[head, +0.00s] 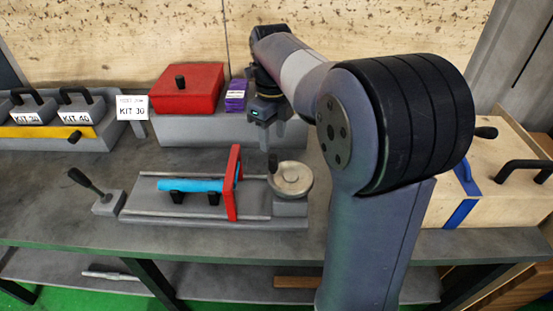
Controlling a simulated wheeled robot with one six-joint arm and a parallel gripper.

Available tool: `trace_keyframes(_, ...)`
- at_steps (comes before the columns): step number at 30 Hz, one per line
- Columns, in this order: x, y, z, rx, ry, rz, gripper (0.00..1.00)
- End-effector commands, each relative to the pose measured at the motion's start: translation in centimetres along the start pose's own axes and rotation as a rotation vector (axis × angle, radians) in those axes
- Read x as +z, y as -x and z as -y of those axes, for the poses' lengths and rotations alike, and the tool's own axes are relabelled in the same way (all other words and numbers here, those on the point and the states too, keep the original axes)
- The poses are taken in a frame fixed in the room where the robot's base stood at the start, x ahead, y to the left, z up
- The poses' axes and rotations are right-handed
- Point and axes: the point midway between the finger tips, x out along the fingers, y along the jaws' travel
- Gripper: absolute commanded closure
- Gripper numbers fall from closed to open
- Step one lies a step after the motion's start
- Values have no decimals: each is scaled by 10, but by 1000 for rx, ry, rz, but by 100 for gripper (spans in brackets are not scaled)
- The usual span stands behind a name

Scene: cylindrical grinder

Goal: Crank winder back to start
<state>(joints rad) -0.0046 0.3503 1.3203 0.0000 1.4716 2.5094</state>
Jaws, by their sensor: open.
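The winder is a round pale handwheel (291,179) at the right end of a grey slide base (150,213) on the bench. Its upright crank handle (272,163) shows at the wheel's upper left. A red plate (235,183) stands upright on the slide, left of the wheel. A blue cylinder (190,185) lies on black supports left of the plate. My gripper (268,140) is open and points down just above the crank handle. I cannot tell whether the fingers are around the handle or behind it.
A black-knobbed lever (88,184) stands at the slide's left end. Behind are a red lidded box (187,88), a purple pack (236,95) and a KIT 30 sign (132,108). A wooden case (500,180) stands at right. The bench front (60,225) is clear.

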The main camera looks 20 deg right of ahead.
Motion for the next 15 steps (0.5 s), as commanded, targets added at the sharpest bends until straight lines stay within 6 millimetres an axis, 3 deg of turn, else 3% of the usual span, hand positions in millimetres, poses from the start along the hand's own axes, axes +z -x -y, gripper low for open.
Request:
trace_keyframes(6,-1,-45,0,3,1,-4,56)
trace_keyframes(15,-1,-78,0,1,1,-1,56)
